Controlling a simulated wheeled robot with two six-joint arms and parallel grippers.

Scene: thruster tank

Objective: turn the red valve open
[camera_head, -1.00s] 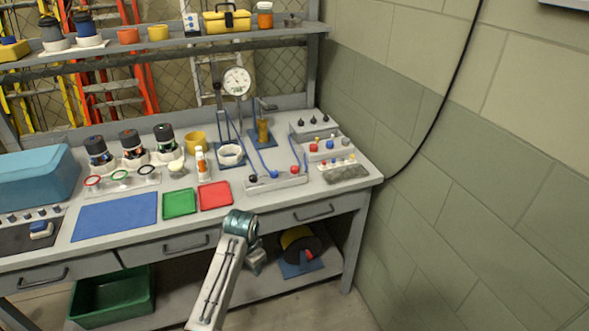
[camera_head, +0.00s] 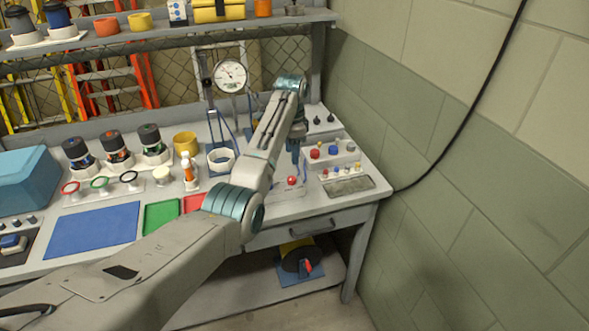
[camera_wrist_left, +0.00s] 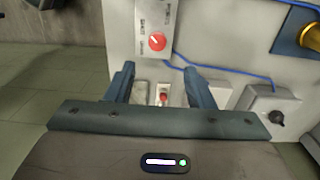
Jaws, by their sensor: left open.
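The red valve knob (camera_head: 291,180) sits on a pale block (camera_head: 290,190) near the bench's front right. In the left wrist view the round red knob (camera_wrist_left: 157,41) has a light pointer line and lies on a lettered plate. My left gripper (camera_head: 295,155) points down just above and beside the knob, apart from it. In the left wrist view its two fingers (camera_wrist_left: 160,75) are spread and empty, with the knob beyond their tips. My right gripper is not in view.
A box with red and blue knobs (camera_head: 334,150) stands right of the gripper, with a grey tray (camera_head: 349,185) in front. A blue hose (camera_wrist_left: 225,70) runs close by. The gauge (camera_head: 230,75) stands behind my arm. A wall closes the right side.

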